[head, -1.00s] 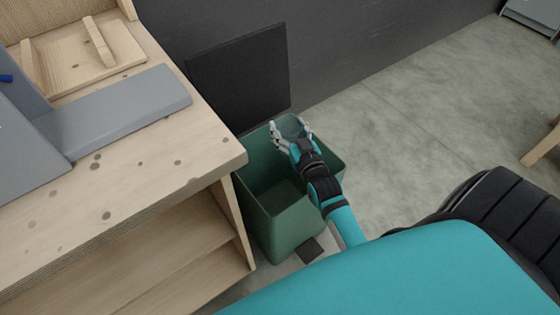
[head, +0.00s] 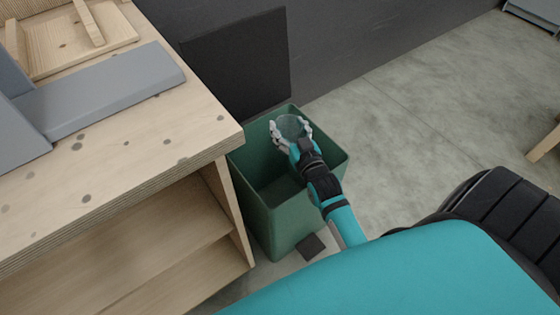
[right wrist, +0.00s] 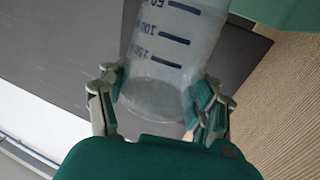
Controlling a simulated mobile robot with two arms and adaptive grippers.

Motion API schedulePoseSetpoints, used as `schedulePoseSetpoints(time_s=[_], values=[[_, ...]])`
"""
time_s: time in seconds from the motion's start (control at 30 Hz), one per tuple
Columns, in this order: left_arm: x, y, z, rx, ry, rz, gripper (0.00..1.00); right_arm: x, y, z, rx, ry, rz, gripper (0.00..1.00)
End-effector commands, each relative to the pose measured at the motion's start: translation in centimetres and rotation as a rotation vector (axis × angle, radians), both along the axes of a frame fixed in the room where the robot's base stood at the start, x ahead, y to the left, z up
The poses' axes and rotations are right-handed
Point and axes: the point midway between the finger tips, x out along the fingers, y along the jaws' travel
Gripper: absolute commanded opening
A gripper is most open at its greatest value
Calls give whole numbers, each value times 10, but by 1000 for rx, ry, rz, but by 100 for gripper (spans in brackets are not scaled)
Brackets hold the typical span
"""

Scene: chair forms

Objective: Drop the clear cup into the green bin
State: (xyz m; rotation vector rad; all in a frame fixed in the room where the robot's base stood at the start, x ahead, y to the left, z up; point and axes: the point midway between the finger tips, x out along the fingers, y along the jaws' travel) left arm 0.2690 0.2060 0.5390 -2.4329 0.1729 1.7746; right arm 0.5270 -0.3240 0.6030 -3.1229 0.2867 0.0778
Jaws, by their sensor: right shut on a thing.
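The clear cup (head: 291,127) has dark measuring marks, which show in the right wrist view (right wrist: 170,55). My right gripper (head: 290,133) is shut on it, with fingers on both sides of the cup in the right wrist view. In the head view the gripper and cup are over the opening of the green bin (head: 290,222), toward its back side. The bin stands on the floor beside the wooden bench. A green surface, likely the bin, shows at the top right of the right wrist view (right wrist: 288,12). My left gripper is not in view.
The wooden bench (head: 110,170) with open shelves stands close to the left of the bin. Grey chair parts (head: 115,88) lie on it. A dark panel (head: 238,65) leans at the wall behind the bin.

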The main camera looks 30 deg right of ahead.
Motion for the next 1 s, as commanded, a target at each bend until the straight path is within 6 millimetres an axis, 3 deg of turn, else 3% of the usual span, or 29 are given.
schedulePoseSetpoints(time_s=[0.33,0.37,0.57,0.87,1.0], values=[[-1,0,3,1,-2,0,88,0,0,-1,0,0,0,49],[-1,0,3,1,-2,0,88,0,0,-1,0,0,0,66],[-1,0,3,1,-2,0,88,0,0,-1,0,0,0,92],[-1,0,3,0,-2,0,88,-2,0,-1,0,0,0,92],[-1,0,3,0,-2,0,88,-15,3,-1,0,2,0,92]])
